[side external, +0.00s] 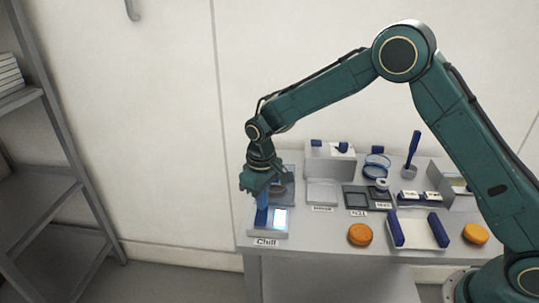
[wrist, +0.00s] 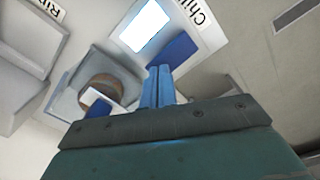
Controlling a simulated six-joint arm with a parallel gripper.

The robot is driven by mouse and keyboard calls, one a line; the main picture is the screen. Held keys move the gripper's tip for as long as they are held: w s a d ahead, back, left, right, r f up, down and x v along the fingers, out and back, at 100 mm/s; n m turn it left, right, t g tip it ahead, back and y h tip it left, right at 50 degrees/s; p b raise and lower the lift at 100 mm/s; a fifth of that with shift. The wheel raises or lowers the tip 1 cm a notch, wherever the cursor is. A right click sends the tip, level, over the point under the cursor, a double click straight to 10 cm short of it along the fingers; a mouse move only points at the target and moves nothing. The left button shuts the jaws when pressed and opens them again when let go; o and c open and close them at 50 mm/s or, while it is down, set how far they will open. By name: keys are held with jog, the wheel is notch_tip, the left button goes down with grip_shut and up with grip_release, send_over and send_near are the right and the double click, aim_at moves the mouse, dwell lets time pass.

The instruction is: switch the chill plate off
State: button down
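The unit labelled "Chill" (side external: 266,242) stands at the table's left front corner. Its screen (side external: 281,219) is lit pale blue-white, and the lit screen also shows in the wrist view (wrist: 145,27). A blue part (wrist: 172,52) lies beside the screen on the unit. My gripper (side external: 262,222) points down over the unit, left of the screen. In the wrist view its two blue fingers (wrist: 160,72) are together with nothing seen between them. Their tips are at or just above the blue part; I cannot tell whether they touch.
Behind the Chill unit, a grey holder (wrist: 70,98) has a brown round (wrist: 103,88) in it. To the right are a scale-like plate (side external: 322,192), a dark tray (side external: 356,199) and an orange round (side external: 360,235). A blue-handled tray (side external: 419,231) stands farther right.

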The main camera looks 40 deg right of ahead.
jog(key=shift+f, duration=0.25)
jog(key=shift+r, duration=3.55)
jog(key=shift+s+r, duration=0.1)
jog(key=shift+r, duration=0.05)
